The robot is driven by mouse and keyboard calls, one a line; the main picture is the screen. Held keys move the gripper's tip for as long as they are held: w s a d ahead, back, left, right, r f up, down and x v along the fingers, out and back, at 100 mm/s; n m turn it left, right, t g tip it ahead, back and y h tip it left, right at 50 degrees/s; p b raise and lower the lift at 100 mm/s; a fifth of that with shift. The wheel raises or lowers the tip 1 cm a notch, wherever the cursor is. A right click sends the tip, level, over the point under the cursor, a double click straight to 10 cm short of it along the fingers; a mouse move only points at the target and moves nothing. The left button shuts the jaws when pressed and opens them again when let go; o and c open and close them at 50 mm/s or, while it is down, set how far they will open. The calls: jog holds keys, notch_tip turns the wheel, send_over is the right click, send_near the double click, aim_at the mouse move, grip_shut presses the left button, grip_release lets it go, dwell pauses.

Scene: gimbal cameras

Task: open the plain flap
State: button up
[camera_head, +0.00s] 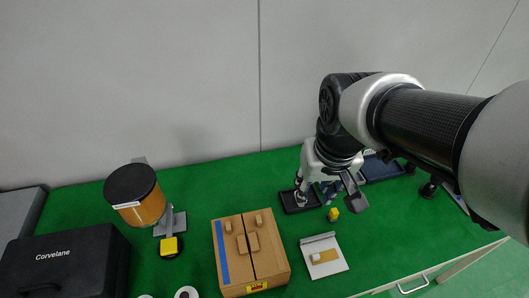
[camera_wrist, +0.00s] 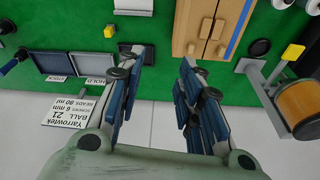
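A cardboard box (camera_head: 236,283) stands on the green table, its top made of two flaps that lie flat and meet at a middle seam. The plain flap (camera_head: 268,258) is the right one in the head view, with small tan blocks on it. The other flap (camera_head: 232,263) carries a blue stripe. In the wrist view the box is at the top, with the plain flap (camera_wrist: 182,28) on the left. My gripper (camera_head: 322,192) is to the right of and behind the box in the head view. Its fingers (camera_wrist: 160,72) are apart and empty in the wrist view.
A black case (camera_head: 65,262) and an orange drum with a black lid (camera_head: 140,200) stand left of the box. A white plate (camera_head: 326,266) and a yellow block (camera_head: 334,214) are to its right. Dark trays (camera_head: 290,203) lie near my gripper.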

jog(key=w+a+f+n+g+p, duration=0.1)
jog(key=w+a+f+g+p, duration=0.15)
jog(key=w+a+f, duration=0.35)
jog(key=n+p, duration=0.1)
jog(key=p, duration=0.1)
send_near(259, 218)
notch_tip(259, 218, down, 9)
jog(key=b, duration=0.3)
jog(key=shift+a, duration=0.15)
grip_shut()
